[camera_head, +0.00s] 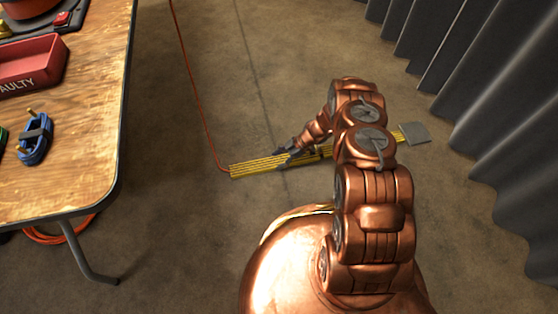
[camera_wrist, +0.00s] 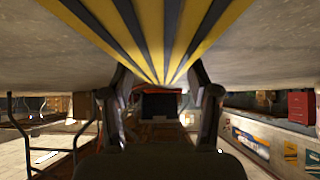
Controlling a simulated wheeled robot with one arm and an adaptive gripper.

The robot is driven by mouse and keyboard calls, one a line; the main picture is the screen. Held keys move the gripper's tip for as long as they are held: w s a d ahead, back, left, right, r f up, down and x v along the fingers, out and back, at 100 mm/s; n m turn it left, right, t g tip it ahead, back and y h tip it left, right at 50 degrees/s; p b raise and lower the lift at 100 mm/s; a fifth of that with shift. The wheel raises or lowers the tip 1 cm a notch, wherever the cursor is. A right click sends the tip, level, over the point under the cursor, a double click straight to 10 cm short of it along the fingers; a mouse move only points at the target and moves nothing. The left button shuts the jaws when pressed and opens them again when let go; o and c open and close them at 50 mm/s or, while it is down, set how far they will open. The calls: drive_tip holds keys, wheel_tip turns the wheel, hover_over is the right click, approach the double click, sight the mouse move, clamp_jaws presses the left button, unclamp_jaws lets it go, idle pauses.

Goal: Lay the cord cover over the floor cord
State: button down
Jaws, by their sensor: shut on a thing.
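The cord cover (camera_head: 250,168) is a long yellow strip with black stripes. It lies low along the floor, from near the cord's bend toward the grey plate at right; my arm hides part of its length. The orange floor cord (camera_head: 195,80) runs down from the top and bends at the cover's left end, with no cord visible along the strip. My gripper (camera_head: 287,154) is shut on the cover near its left-middle part. In the wrist view the striped cover (camera_wrist: 170,30) fills the top middle, between the fingers. Whether it touches the floor is unclear.
A wooden table (camera_head: 95,110) stands at left with a red bin (camera_head: 32,65) and a blue coiled cable (camera_head: 35,138). A grey plate (camera_head: 415,133) lies at the cover's right end. Dark curtains (camera_head: 500,75) border the right. Floor beyond the cover is clear.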

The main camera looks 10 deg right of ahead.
drive_tip(key=shift+c, duration=1.3)
unclamp_jaws()
drive_tip(key=shift+r, duration=0.1)
drive_tip(key=p+v, duration=0.3)
drive_tip(key=v, duration=0.9)
drive_tip(key=shift+p, duration=0.3)
